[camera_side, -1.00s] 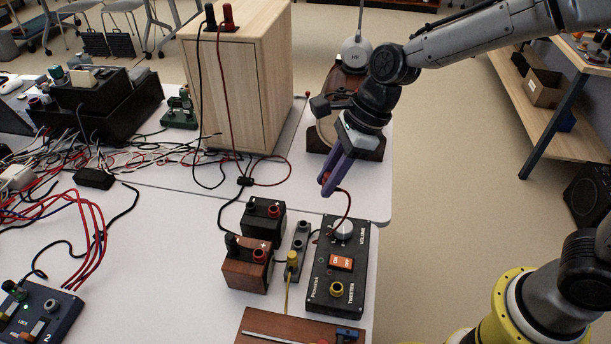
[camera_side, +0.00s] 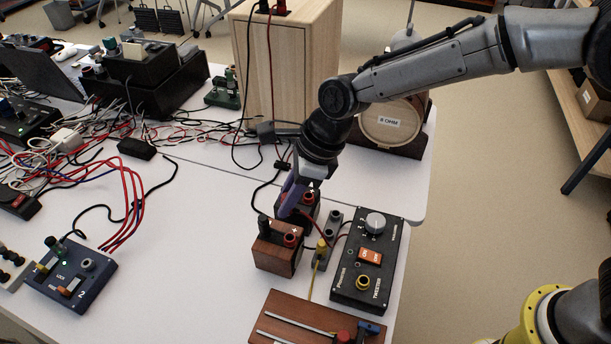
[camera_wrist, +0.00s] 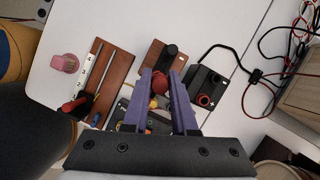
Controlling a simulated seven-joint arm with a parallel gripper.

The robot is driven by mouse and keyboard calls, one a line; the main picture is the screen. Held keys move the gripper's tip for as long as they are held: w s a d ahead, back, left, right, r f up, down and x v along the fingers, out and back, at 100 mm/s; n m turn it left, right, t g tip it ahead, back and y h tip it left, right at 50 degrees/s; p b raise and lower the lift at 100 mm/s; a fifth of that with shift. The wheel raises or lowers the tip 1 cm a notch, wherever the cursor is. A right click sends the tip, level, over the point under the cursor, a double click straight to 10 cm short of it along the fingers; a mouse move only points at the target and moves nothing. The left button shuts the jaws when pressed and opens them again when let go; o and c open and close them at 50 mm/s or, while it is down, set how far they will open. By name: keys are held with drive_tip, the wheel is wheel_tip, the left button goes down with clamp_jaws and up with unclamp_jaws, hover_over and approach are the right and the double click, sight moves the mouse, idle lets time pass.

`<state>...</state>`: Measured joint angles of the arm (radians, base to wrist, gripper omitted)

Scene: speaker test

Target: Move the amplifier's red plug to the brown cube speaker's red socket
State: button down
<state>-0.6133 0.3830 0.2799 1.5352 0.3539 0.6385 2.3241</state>
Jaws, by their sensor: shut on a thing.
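My gripper (camera_side: 285,212), with purple fingers, is shut on the red plug (camera_wrist: 160,85), which shows between the fingertips in the wrist view. The side view does not show the plug clearly. The fingertips are just above and behind the brown cube speaker (camera_side: 275,258). Its top carries a black post and a red socket (camera_side: 290,240). I cannot tell whether the plug touches the socket. The brown cube also shows in the wrist view (camera_wrist: 155,60), just beyond the fingertips. The amplifier (camera_side: 348,285) is the black box with a silver knob and orange switch, right of the cube.
A black cube speaker (camera_side: 309,221) stands close behind the brown one. A grey socket strip (camera_side: 321,260) with a yellow plug (camera_side: 322,244) lies between the cubes and amplifier. A brown slider box (camera_side: 285,318) is in front. Open table lies left of the cubes.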

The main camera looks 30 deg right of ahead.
drive_tip(key=shift+f, duration=3.35)
drive_tip(key=shift+f, duration=1.1)
drive_tip(key=c, duration=0.6)
unclamp_jaws()
drive_tip(key=shift+r, duration=0.15)
drive_tip(key=shift+r, duration=3.7)
